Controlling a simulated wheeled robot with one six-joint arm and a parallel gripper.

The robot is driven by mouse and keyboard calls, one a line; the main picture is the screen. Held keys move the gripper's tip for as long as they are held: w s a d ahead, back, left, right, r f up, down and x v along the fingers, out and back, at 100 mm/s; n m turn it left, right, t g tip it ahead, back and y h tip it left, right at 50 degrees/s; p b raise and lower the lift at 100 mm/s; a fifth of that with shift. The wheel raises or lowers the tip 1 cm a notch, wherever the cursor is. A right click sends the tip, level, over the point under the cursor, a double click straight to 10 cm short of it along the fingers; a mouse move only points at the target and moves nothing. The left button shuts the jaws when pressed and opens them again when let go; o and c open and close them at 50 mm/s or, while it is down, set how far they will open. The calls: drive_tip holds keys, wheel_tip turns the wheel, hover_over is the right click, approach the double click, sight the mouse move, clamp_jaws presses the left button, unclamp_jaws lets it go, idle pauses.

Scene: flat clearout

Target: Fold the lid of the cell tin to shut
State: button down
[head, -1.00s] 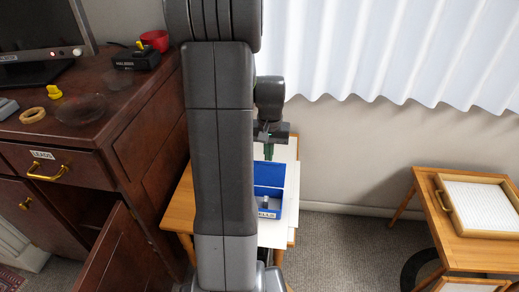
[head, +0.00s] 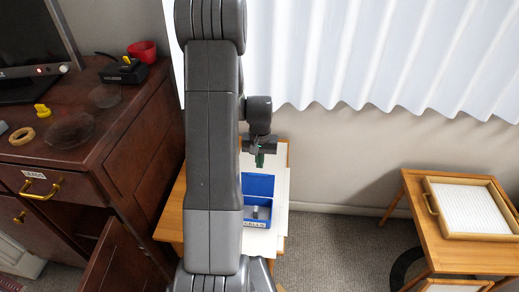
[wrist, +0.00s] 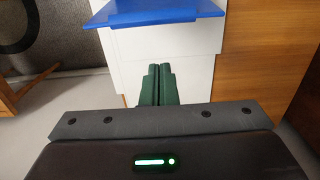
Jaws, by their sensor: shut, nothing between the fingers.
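The blue cell tin (head: 257,222) stands on white sheets on a small wooden table, with a label on its front and a grey item inside. Its blue lid (head: 258,185) stands raised at the back of the tin, open. In the wrist view the lid (wrist: 155,14) shows as a blue panel at the top, cut off by the frame edge. My gripper (head: 260,160) is above and behind the lid, apart from it. In the wrist view the green fingers of my gripper (wrist: 159,72) are together with nothing between them.
The small table (head: 168,215) stands beside a dark wooden cabinet (head: 130,130), which has a door open below. A white curtain (head: 370,50) hangs behind. A wooden side table with a tray (head: 470,208) stands at the right, with clear carpet between.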

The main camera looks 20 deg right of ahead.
drive_tip(key=s, duration=0.1)
drive_tip(key=s+a+r, duration=0.1)
drive_tip(key=s, duration=0.1)
drive_tip(key=shift+s+a+r+p, duration=0.2)
drive_tip(key=shift+a+p, duration=0.15)
drive_tip(key=shift+s+b, duration=0.1)
drive_tip(key=shift+b, duration=0.25)
drive_tip(key=shift+s+a+t+b, duration=0.2)
drive_tip(key=shift+t+b, duration=0.1)
drive_tip(key=shift+t, duration=0.1)
